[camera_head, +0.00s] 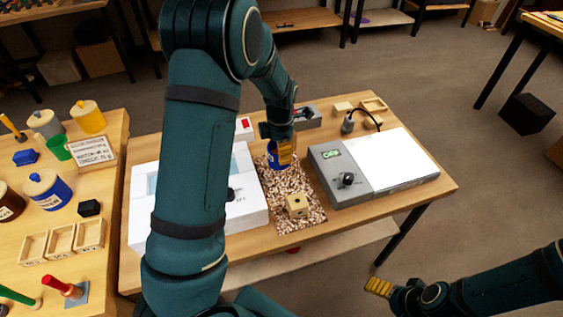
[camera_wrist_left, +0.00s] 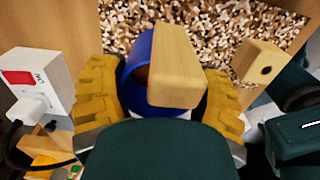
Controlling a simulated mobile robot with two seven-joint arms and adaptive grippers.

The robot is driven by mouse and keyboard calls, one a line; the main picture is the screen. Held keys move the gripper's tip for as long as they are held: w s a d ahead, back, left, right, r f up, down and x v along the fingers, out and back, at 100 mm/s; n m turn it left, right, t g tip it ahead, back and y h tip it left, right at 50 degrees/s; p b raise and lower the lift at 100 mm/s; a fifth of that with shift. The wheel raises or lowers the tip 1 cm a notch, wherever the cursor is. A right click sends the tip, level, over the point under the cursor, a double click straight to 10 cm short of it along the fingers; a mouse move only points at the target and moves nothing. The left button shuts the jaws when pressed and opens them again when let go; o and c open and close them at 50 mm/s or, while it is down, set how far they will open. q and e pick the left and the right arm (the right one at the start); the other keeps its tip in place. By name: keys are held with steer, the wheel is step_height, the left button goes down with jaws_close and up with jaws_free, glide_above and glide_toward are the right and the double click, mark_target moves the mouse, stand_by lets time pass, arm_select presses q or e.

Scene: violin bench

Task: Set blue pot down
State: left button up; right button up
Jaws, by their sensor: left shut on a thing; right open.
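A blue pot (camera_head: 273,160) is between the yellow fingers of my left gripper (camera_head: 284,147), over the far part of a speckled mat (camera_head: 287,184). In the left wrist view the fingers (camera_wrist_left: 160,85) close on both sides of the blue pot (camera_wrist_left: 138,60). A pale wooden piece (camera_wrist_left: 175,65) overlaps its mouth. I cannot tell whether the pot touches the mat. My right gripper (camera_head: 379,287) is open and empty, off the table at lower right.
A wooden block with a hole (camera_head: 297,205) sits on the mat's near part. A grey device with a white plate (camera_head: 395,160) stands right, a white box (camera_head: 252,195) left.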

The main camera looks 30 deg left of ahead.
arm_select(q)
steer(key=shift+f+b, duration=0.5)
steer(key=shift+f, duration=1.5)
steer(key=shift+r, duration=0.1)
steer(key=o, duration=1.3)
steer(key=shift+f, duration=0.2)
step_height(320, 180, up, 12)
steer(key=p, duration=0.3)
steer(key=shift+r, duration=0.2)
